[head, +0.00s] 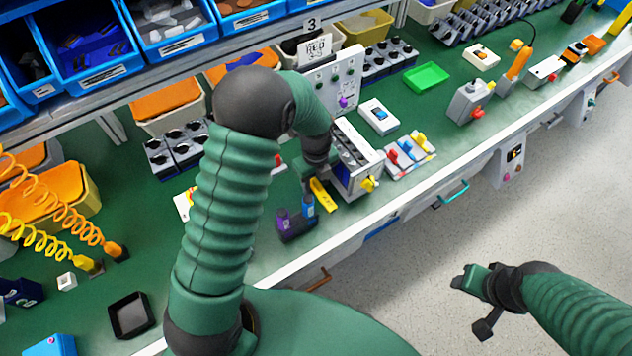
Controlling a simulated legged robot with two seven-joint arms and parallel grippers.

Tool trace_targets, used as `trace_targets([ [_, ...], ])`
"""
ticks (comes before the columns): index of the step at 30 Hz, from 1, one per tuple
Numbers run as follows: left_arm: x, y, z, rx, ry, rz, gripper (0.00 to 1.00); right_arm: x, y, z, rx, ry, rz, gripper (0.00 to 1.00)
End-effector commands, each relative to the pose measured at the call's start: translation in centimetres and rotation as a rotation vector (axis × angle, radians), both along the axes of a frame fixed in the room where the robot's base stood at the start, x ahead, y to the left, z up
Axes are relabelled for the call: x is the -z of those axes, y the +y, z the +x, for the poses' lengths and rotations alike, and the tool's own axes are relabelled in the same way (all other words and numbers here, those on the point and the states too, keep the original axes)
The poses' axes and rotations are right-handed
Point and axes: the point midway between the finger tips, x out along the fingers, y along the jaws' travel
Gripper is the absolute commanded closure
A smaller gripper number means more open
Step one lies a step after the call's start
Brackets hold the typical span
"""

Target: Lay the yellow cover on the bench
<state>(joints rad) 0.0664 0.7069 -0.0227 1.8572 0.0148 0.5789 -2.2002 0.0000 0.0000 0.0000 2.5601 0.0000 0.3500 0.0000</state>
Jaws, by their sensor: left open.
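The yellow cover (323,195) is a small, narrow yellow piece at the bench's front part, just left of a grey-white box (356,172) with a yellow knob. It appears to lie on the green bench top (345,222); my gripper partly hides its far end. My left gripper (308,180) is open, pointing down right beside the cover's upper end. Whether its fingers touch the cover is not clear. My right gripper (470,282) hangs over the floor in front of the bench, far from the cover; its finger gap is not clear.
A dark block with purple and blue parts (296,222) stands close left of the cover. A panel with a purple knob (340,85) rises behind. A tray with red, blue and yellow handles (408,155) is at right. Bare bench lies near the front edge.

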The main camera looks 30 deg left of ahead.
Motion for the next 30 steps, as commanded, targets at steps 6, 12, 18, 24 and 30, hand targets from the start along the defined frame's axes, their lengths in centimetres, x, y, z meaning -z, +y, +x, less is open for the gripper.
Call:
trace_targets([
  [6, -4.8, 0.0, 0.2, 0.0, -0.009, 0.001, 0.54, -0.4, 0.0, 0.0, 0.0, 0.0, 0.0, 0.51],
  [12, -9.7, 0.0, 0.1, 0.0, -0.006, 0.0, 0.54, -0.7, 0.0, 0.0, 0.0, 0.0, 0.0, 0.51],
  [18, -11.8, 0.0, 0.1, 0.0, -0.001, 0.0, 0.54, -0.8, 0.0, 0.0, 0.0, 0.0, 0.0, 0.51],
  [24, -11.9, -0.1, 0.1, 0.0, -0.001, 0.001, 0.54, -0.8, 0.0, 0.0, 0.0, 0.0, 0.0, 0.51],
  [30, -11.9, -0.1, 0.1, 0.0, -0.001, 0.0, 0.54, -0.8, 0.0, 0.0, 0.0, 0.0, 0.0, 0.51],
])
